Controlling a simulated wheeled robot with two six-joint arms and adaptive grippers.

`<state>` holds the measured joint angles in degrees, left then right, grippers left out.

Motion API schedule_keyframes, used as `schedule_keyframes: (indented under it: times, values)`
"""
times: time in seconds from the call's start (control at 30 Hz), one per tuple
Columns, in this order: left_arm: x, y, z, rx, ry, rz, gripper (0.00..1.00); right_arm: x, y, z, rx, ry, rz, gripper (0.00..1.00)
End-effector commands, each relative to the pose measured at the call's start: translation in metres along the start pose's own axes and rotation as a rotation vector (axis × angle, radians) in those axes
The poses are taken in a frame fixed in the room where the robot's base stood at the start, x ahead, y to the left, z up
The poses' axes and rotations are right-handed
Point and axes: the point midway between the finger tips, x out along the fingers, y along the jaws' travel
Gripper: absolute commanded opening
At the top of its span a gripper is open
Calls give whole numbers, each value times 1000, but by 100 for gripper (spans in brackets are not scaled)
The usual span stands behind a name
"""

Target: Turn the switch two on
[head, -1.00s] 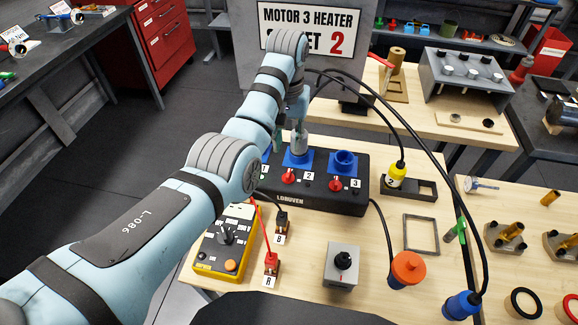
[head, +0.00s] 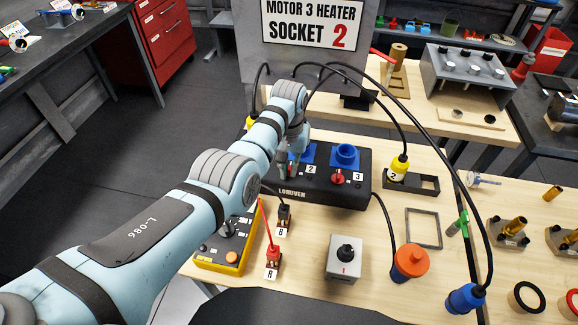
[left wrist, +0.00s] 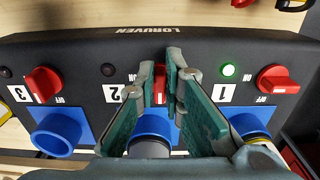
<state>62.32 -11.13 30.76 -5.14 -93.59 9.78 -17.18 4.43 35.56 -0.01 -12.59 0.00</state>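The black LORUVEN box (head: 325,196) has red switches under numbered blue sockets. Switch two's red knob (left wrist: 160,85) is upright in the left wrist view, between my left gripper's (left wrist: 161,70) green-padded fingers, which look closed on its sides. The lamp (left wrist: 108,69) beside label 2 is dark. Switch three's knob (left wrist: 42,83) is slanted, its lamp dark. Switch one's knob (left wrist: 277,80) lies sideways beside a lit green lamp (left wrist: 228,71). My right gripper is not in view.
A sign (head: 318,24) behind reads MOTOR 3 HEATER SOCKET 2. A yellow plug (head: 397,168) marked 2 stands in a holder at right. Cables arch over the table.

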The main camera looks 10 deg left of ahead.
Motion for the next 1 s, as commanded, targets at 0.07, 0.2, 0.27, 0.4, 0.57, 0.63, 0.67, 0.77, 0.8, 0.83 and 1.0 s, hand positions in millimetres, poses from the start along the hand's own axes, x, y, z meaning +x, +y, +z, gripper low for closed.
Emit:
schedule_keyframes:
  times: [0.07, 0.2, 0.27, 0.4, 0.57, 0.63, 0.67, 0.77, 0.8, 0.83, 1.0]
  values:
    - [0, 0, 0, 0, 2, 0, 0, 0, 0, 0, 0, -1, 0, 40]
    - [0, 0, -1, 2, 3, 0, 0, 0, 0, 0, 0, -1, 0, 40]
    - [0, 0, -1, 6, 3, 0, 0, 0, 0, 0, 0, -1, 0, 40]
    - [-1, -1, -1, 33, 4, 0, 0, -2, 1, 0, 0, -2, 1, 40]
    - [-2, -2, -1, 102, 3, 0, 0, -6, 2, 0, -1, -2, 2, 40]
    - [-2, -2, -2, 147, 4, 0, 0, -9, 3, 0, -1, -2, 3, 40]
    - [-2, -3, -2, 167, 4, 0, 0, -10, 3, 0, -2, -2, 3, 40]
    - [-2, -4, -2, 248, 4, 0, 0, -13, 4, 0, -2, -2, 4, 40]
    - [-2, -4, -2, 283, 4, 0, 0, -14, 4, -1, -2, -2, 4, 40]
    - [-2, -4, -2, 311, 4, 0, 0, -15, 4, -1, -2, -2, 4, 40]
    - [-2, -6, -3, 472, 5, 0, 0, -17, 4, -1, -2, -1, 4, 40]
